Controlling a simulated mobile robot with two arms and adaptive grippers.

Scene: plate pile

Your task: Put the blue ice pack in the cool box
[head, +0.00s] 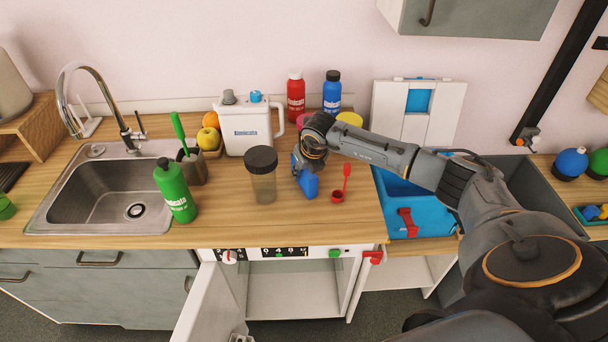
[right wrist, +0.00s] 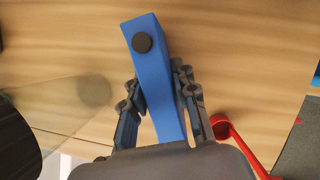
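The blue ice pack (head: 309,187) is at the counter's middle, below my right gripper (head: 304,165). In the right wrist view the blue ice pack (right wrist: 155,75), with a black round cap, lies tilted between the fingers of my right gripper (right wrist: 160,90). The fingers look closed against its two sides. I cannot tell whether its lower end touches the counter. The blue cool box (head: 436,222), with a red latch, stands open to the right. My right arm hides part of its opening. My left gripper is not in view.
A red scoop (head: 338,196) lies close to the right of the ice pack. A dark-lidded clear jar (head: 263,185) stands to its left. Red (head: 296,98) and blue bottles (head: 332,93) stand behind.

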